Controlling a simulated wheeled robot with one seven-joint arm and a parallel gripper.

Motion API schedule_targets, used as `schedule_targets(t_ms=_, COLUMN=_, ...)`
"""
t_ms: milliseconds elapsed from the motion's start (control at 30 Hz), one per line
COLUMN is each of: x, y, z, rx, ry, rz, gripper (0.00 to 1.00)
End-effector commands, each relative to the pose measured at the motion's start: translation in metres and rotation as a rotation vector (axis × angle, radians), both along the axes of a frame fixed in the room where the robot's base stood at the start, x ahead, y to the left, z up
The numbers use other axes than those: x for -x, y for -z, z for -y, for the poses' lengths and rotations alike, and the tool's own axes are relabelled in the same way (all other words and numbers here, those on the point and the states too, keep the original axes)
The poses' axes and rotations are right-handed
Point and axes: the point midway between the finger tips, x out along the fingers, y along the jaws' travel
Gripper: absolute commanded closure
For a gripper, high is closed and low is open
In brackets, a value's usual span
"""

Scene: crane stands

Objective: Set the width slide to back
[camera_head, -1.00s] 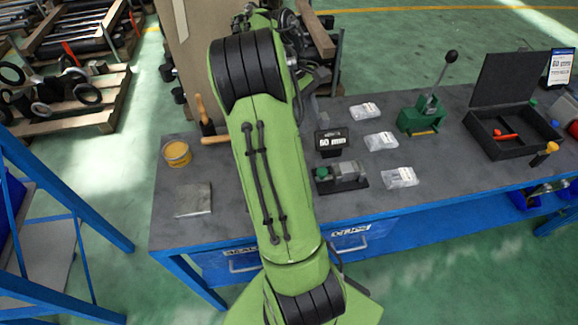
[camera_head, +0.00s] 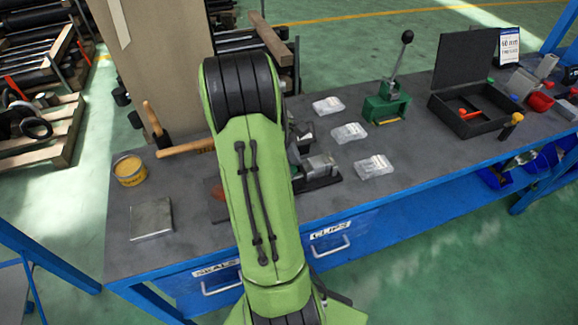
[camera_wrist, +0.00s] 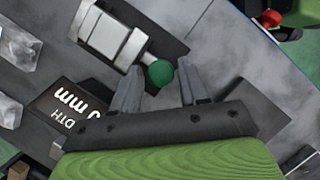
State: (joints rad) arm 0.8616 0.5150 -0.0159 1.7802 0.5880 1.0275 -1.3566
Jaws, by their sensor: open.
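The width slide is a grey metal block on a dark base, with a round green knob at its end. In the wrist view the block (camera_wrist: 108,36) is at the upper left and its green knob (camera_wrist: 160,73) lies between my fingertips. My gripper (camera_wrist: 160,80) is open, one finger on each side of the knob; I cannot tell if either touches it. In the head view the slide (camera_head: 320,166) shows beside my arm, which hides its left part and my gripper. A black width display (camera_wrist: 75,108) is partly visible below the block, its "mm" reading upside down.
Clear bags (camera_head: 373,166) lie right of the slide. A green lever press (camera_head: 386,104) and an open black case (camera_head: 470,118) stand farther right. A mallet (camera_head: 185,148), yellow tin (camera_head: 130,170) and metal plate (camera_head: 151,218) are at the left of the bench.

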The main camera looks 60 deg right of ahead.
Motion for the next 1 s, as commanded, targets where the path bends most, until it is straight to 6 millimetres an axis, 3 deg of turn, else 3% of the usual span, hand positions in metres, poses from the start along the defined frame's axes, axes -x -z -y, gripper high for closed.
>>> schedule_targets(t_ms=200, x=0.000, y=-0.001, z=0.000, rx=0.000, ry=0.000, rz=0.000, gripper=0.60)
schedule_targets(t_ms=467, x=0.000, y=-0.001, z=0.000, rx=0.000, ry=0.000, rz=0.000, gripper=0.99)
schedule_targets(t_ms=1000, x=-0.011, y=-0.001, z=-0.011, rx=-0.003, ry=-0.002, rz=0.001, gripper=1.00)
